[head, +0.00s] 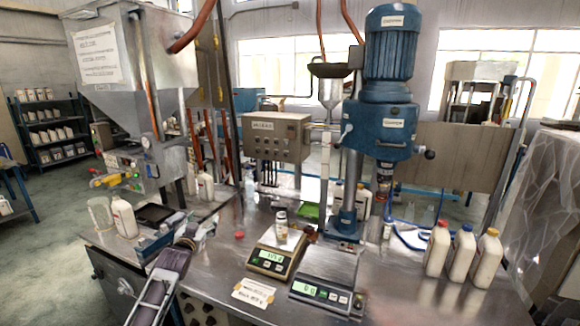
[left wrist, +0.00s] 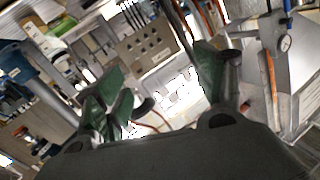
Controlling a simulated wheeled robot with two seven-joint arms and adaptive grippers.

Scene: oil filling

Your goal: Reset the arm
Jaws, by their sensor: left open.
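My left arm reaches in from the bottom left of the head view. Its gripper (head: 196,231) is over the left part of the steel bench, near the hopper machine. In the left wrist view the two green-padded fingers (left wrist: 160,88) are spread wide with nothing between them. My right gripper does not show in either view. The right scale (head: 320,294) is empty.
Three white jugs with red, blue and yellow caps (head: 461,256) stand at the bench's right. A blue drill-like capping machine (head: 388,120) rises behind the scales. A small red cap (head: 239,235) lies nearby.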

